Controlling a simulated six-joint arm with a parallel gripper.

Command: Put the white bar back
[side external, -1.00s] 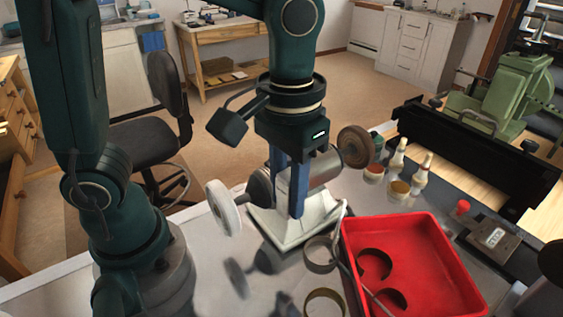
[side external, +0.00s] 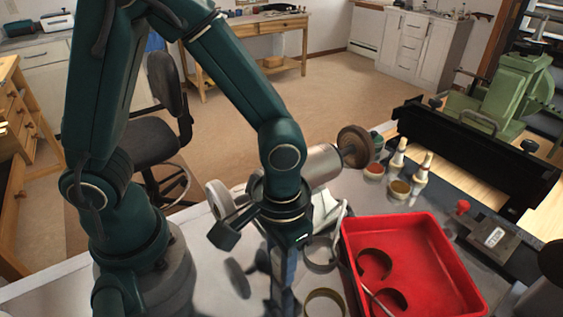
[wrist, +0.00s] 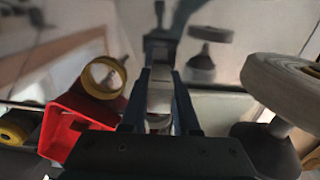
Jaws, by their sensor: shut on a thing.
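My gripper (side external: 283,280) points down low over the grey bench, in front of the polishing machine and left of the red tray. In the wrist view my gripper's two dark fingers (wrist: 162,82) are close together around a pale piece (wrist: 160,98). It fits the white bar, but only a small part shows between the fingers. In the side view the fingers and arm hide it. The red tray (side external: 462,262) holds two dark curved pieces (side external: 374,264); its corner shows in the wrist view (wrist: 62,135).
The polishing machine (side external: 322,166) has a pale wheel (side external: 216,196) and a brown wheel (side external: 355,146). A grey ring (side external: 320,262) and a brass ring (side external: 325,294) stand near my gripper. Several small bottles (side external: 396,160) are behind the tray. A cable crosses the tray's left edge.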

